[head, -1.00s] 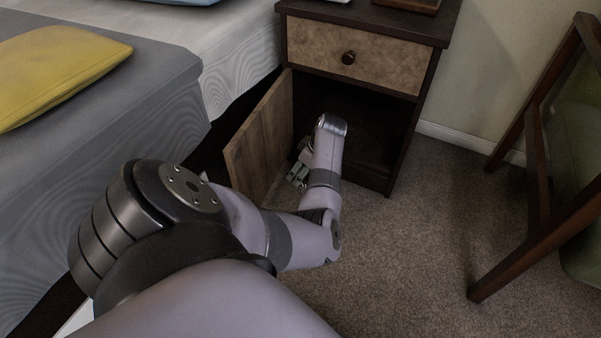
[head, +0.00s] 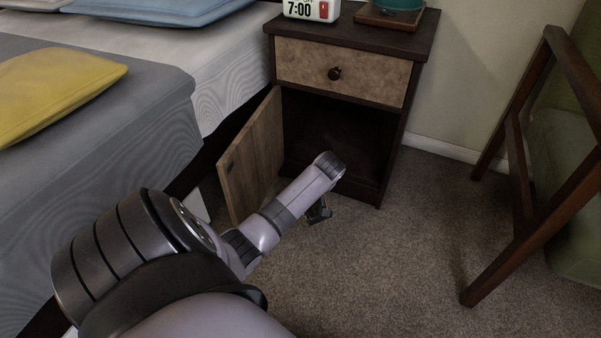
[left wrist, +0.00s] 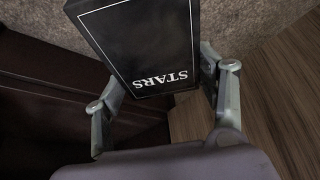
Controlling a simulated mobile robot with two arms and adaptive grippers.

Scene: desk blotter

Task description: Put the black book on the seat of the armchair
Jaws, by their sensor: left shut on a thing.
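The black book (left wrist: 140,40), with "STARS" in white letters, shows in the left wrist view. My left gripper (left wrist: 166,86) is shut on it, with a finger at either side. In the head view my left arm reaches to just in front of the open nightstand, above the carpet. The gripper is mostly hidden there behind the forearm, and the book cannot be made out clearly. The armchair (head: 533,230), with a dark wooden frame and green upholstery, is at the right edge, partly cut off. Its seat is not clearly visible. My right gripper is not in view.
The nightstand (head: 345,72) has its lower door (head: 252,158) swung open to the left. A clock (head: 311,9) stands on top. A bed (head: 95,190) with a yellow pillow (head: 60,88) fills the left. Carpet (head: 400,250) between nightstand and armchair is clear.

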